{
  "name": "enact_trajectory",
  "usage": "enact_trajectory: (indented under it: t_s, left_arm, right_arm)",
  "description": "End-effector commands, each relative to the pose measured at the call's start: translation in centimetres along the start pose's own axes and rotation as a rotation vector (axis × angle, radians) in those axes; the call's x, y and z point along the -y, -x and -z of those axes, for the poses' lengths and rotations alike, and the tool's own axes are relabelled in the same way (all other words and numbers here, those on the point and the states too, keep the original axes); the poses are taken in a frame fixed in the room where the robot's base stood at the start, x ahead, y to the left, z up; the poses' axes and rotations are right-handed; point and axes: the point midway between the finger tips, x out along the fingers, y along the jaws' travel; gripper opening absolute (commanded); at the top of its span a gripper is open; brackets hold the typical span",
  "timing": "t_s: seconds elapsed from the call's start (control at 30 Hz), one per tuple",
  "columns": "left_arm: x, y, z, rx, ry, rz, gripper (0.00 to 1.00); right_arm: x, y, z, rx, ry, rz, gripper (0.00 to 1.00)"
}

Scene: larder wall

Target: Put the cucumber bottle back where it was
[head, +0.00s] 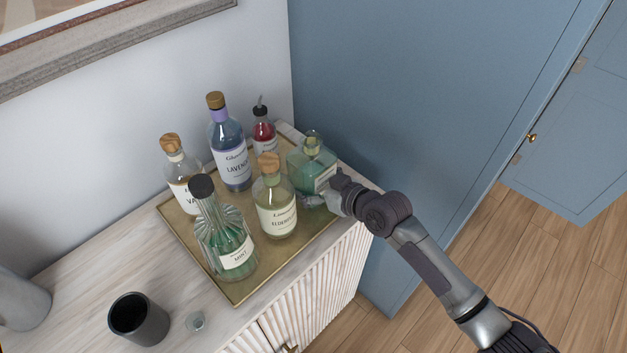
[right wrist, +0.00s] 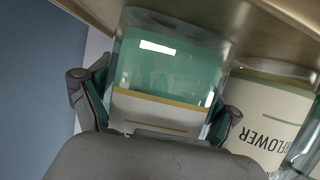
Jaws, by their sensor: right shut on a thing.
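The cucumber bottle (head: 310,168) is a squarish green glass bottle with a rounded glass stopper. It is at the right end of the brass tray (head: 243,290), behind the elderflower bottle (head: 275,208). My right gripper (head: 327,194) is shut on it low down, from the front right. In the right wrist view, the green bottle (right wrist: 165,72) sits between the two fingers (right wrist: 155,112), its pale label partly hidden by my gripper. It looks upright; I cannot tell whether its base touches the tray. My left gripper is not in view.
The mint bottle (head: 226,240), vanilla bottle (head: 182,178), lavender bottle (head: 230,155) and a red bottle (head: 264,133) stand on the tray. A blue panel (head: 400,100) rises behind and right.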

Motion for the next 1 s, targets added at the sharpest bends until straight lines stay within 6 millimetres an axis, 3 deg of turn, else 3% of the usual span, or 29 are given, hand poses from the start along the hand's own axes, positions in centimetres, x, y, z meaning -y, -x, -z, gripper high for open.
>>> enact_trajectory:
  t_s: [0.33, 0.37, 0.4, 0.8, 1.0]
  left_arm:
    - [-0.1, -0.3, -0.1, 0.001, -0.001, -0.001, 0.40]
    - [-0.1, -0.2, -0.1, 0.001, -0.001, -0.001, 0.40]
    - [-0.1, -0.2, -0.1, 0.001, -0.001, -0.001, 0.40]
    - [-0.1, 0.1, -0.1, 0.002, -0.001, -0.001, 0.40]
    - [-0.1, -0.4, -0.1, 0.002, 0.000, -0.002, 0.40]
  right_arm:
    - [0.0, -0.1, 0.1, -0.010, 0.002, -0.001, 0.20]
    - [0.0, -0.1, -0.2, -0.002, 0.000, 0.000, 0.94]
    - [0.0, -0.1, -0.2, -0.001, 0.000, 0.000, 1.00]
    - [0.0, 0.2, 0.1, -0.001, 0.000, 0.000, 1.00]
    - [0.0, 3.1, -0.1, 0.000, 0.003, 0.000, 1.00]
